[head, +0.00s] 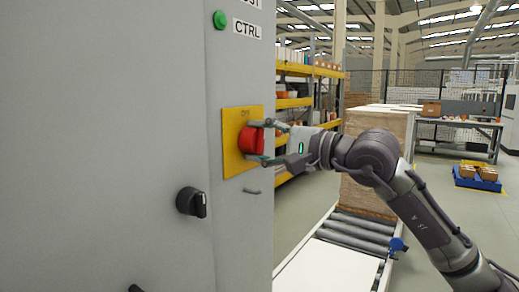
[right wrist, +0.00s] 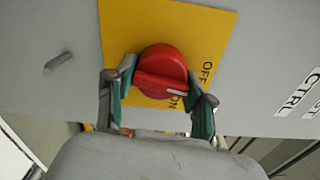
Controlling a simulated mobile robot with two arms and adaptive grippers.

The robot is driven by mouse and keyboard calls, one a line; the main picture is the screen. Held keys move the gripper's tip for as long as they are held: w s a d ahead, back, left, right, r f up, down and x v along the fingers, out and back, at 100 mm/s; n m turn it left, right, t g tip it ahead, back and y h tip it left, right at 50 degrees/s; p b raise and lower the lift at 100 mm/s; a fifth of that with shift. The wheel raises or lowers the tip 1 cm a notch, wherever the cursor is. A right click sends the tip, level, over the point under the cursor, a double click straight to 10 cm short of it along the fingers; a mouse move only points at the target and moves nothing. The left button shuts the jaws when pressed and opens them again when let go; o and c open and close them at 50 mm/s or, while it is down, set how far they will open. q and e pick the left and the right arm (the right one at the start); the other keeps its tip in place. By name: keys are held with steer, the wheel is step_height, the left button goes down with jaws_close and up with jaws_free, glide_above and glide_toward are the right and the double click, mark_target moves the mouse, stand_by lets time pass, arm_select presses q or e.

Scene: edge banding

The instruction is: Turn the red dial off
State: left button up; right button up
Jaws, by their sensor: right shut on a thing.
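The red dial (head: 248,140) sits on a yellow plate (head: 231,160) on the grey cabinet front. In the right wrist view the red dial (right wrist: 160,70) has a raised bar with a white mark at its right end, close to the printed ON; OFF is printed further up on the right. My right gripper (head: 261,141) comes from the right and is shut on the dial, one finger on each side of it, as the right wrist view also shows. My left gripper is in neither view.
A black knob (head: 192,202) and a small grey handle (head: 251,191) stick out of the cabinet near the plate. A green button (head: 220,19) sits above, beside a CTRL label. A roller conveyor (head: 355,235) with a stack of boards (head: 375,150) stands to the right.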

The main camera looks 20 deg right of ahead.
steer(key=shift+f+n, duration=0.1)
steer(key=shift+n, duration=0.7)
steer(key=shift+b, duration=0.3)
steer(key=o, duration=1.2)
steer(key=shift+c, duration=0.2)
steer(key=shift+d, duration=0.1)
steer(key=v, duration=1.2)
